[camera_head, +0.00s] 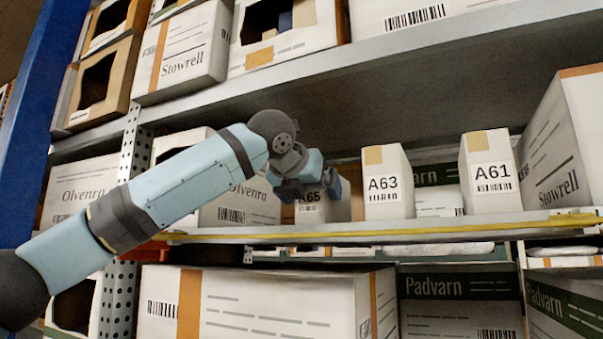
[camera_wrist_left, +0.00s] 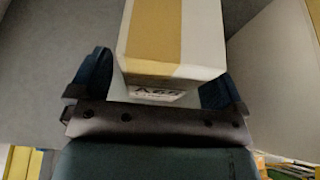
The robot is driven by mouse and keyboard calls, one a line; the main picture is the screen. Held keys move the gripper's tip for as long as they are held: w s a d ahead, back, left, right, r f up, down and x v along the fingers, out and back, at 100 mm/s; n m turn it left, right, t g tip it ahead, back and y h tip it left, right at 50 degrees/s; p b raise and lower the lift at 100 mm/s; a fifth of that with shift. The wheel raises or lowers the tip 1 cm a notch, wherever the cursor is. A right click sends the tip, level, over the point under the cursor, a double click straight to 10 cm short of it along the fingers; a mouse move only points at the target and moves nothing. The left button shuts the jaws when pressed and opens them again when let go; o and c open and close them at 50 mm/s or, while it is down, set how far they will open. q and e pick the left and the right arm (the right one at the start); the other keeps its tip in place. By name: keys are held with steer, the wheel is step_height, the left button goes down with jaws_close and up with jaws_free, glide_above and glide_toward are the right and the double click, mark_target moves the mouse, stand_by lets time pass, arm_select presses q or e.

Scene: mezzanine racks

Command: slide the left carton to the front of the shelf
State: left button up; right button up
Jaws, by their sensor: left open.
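The left carton (camera_head: 312,210), white with an A65 label, stands on the middle shelf (camera_head: 400,235). Its upper part is hidden behind my left gripper (camera_head: 310,183) in the head view. In the left wrist view the carton (camera_wrist_left: 152,38) shows its white top with a tan tape band and part of its label. My left gripper is open there (camera_wrist_left: 156,88), with one dark finger on each side of the carton's near end. I cannot tell whether the fingers touch it. My right gripper is not in view.
Carton A63 (camera_head: 387,185) stands to the right of A65, and carton A61 (camera_head: 490,175) is farther right. A large Stowrell box (camera_head: 568,140) stands at the right end. A yellow strip (camera_head: 450,228) runs along the shelf front. The upper shelf (camera_head: 400,55) hangs above.

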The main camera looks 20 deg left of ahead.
arm_select(q)
steer(key=shift+w+f, duration=0.15)
steer(key=shift+w, duration=0.15)
steer(key=c, duration=1.2)
steer(key=shift+d, duration=0.1)
steer(key=shift+c, duration=0.2)
